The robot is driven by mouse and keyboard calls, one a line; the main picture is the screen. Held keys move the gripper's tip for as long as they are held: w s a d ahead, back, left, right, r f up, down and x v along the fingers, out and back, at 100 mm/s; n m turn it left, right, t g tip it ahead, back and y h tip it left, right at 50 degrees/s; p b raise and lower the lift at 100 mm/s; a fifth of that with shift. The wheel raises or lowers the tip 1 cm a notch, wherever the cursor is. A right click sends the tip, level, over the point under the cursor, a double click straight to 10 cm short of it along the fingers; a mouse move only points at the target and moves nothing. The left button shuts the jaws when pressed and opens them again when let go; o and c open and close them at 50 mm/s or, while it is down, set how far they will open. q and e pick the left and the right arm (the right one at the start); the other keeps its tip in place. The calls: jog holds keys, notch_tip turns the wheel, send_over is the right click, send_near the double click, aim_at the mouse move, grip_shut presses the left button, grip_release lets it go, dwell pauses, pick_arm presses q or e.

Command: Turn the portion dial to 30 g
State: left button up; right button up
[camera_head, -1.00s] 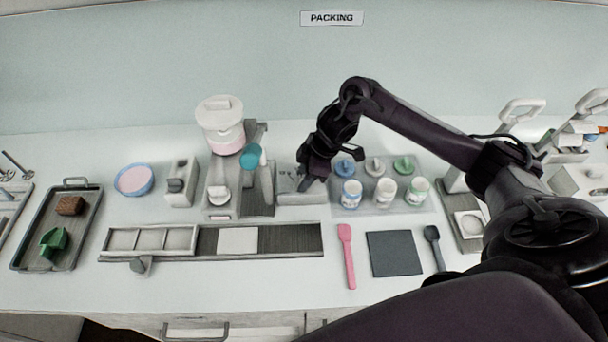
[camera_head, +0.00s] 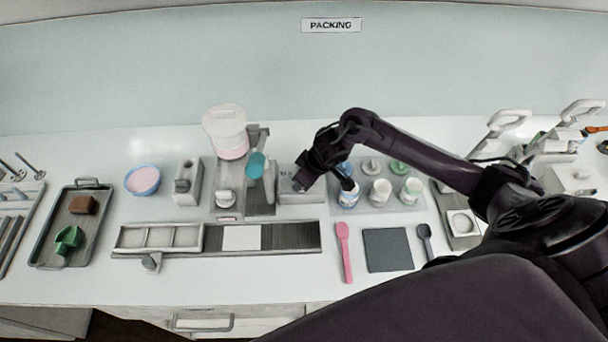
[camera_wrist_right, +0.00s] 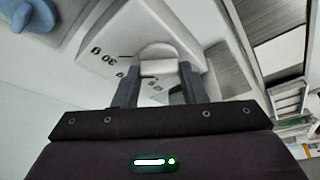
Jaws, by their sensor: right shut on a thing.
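The portion dial's grey box (camera_head: 289,172) stands right of the filling machine in the head view, mostly behind my right gripper (camera_head: 302,184). In the right wrist view, the pale box top (camera_wrist_right: 112,29) carries printed marks, with "30 g" readable at the left and other marks partly hidden. The dial knob (camera_wrist_right: 158,52) is light grey with a rounded top. My right gripper (camera_wrist_right: 159,72) is shut on the knob, one finger on each side. I cannot tell which mark the knob points to. My left gripper is not in view.
Cups with blue, white and green lids stand on a tray (camera_head: 372,206) just right of the gripper. The filling machine (camera_head: 225,135) with its teal part (camera_head: 256,165) is close on the left. A pink spatula (camera_head: 344,250) and a dark mat (camera_head: 388,250) lie in front.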

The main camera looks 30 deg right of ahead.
jog(key=shift+m+t, duration=0.3)
jog(key=shift+m, duration=0.5)
jog(key=shift+w+r+h, duration=0.1)
jog(key=shift+h, duration=0.2)
jog(key=o, duration=1)
jog(key=a+v, duration=0.1)
jog(key=v, duration=0.6)
jog(key=shift+d+r+b, duration=0.3)
jog(key=shift+d+r, duration=0.05)
jog(key=shift+d, duration=0.15)
jog(key=shift+s+f, duration=0.1)
jog(key=shift+s, duration=0.15)
